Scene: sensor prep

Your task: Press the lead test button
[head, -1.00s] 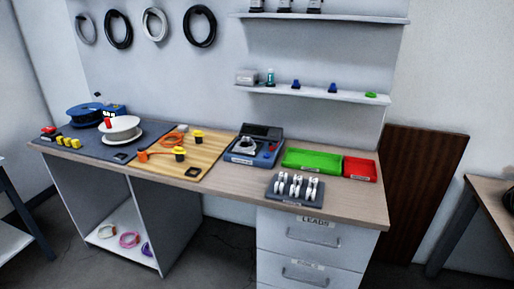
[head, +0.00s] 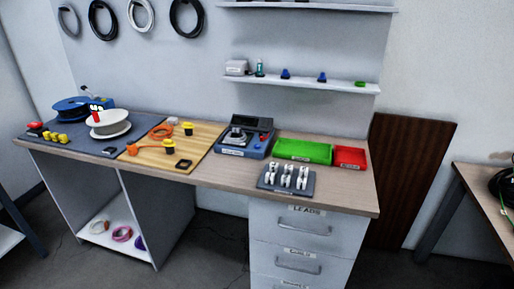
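A blue and dark grey tester (head: 245,137) stands at the back of the workbench, right of the yellow wooden board. It has a dark raised panel at the rear, a round metal part on top and a small red spot on its right side. Which part is the lead test button is too small to tell. A label on its front edge is unreadable. Neither of my grippers shows in the head view.
A green tray (head: 303,151) and red tray (head: 350,158) lie right of the tester. A grey rack (head: 286,180) of white pieces stands in front. The wooden board (head: 190,150) carries orange cables. Spools (head: 110,124) stand at left. Floor before the bench looks clear.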

